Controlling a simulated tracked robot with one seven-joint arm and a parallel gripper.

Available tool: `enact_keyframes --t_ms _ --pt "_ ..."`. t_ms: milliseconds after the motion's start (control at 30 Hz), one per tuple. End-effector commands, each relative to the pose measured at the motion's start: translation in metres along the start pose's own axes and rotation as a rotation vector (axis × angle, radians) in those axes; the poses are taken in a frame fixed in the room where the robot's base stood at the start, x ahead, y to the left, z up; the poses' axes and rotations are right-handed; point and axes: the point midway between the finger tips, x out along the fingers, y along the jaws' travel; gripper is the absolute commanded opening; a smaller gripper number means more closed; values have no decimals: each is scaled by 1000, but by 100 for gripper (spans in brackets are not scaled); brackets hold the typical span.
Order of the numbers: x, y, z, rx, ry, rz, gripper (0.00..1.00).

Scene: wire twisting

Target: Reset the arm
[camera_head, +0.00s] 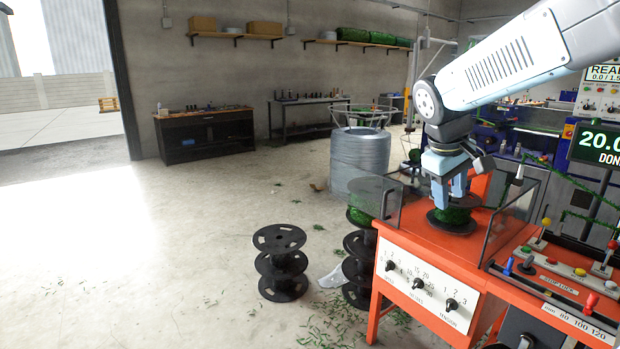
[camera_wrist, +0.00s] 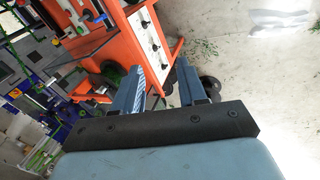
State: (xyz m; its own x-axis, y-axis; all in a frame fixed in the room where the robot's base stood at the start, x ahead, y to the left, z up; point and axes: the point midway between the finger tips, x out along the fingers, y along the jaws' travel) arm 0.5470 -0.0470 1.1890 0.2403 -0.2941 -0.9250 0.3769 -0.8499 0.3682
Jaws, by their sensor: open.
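My gripper (camera_head: 450,192) hangs pointing down over the orange machine table in the head view, just above a black spool with green wire (camera_head: 452,216). In the wrist view its two blue fingers (camera_wrist: 163,92) stand apart with nothing seen between them. The upper part of the spool is partly hidden behind the fingers in the head view, so I cannot tell whether they touch it. My arm reaches in from the upper right.
The orange machine (camera_head: 430,270) has clear guard panels (camera_head: 510,222) close beside the gripper and a lever panel (camera_head: 560,280) at right. Stacked black spools (camera_head: 281,262) stand on the floor at left. A grey wire coil (camera_head: 358,160) stands behind.

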Motion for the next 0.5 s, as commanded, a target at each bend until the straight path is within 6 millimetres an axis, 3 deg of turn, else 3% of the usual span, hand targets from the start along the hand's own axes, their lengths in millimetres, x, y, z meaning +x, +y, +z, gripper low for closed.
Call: enact_keyframes --t_ms 200,500 --pt "-20 -30 45 165 101 -75 41" --pt "-35 -76 96 380 231 -176 41"
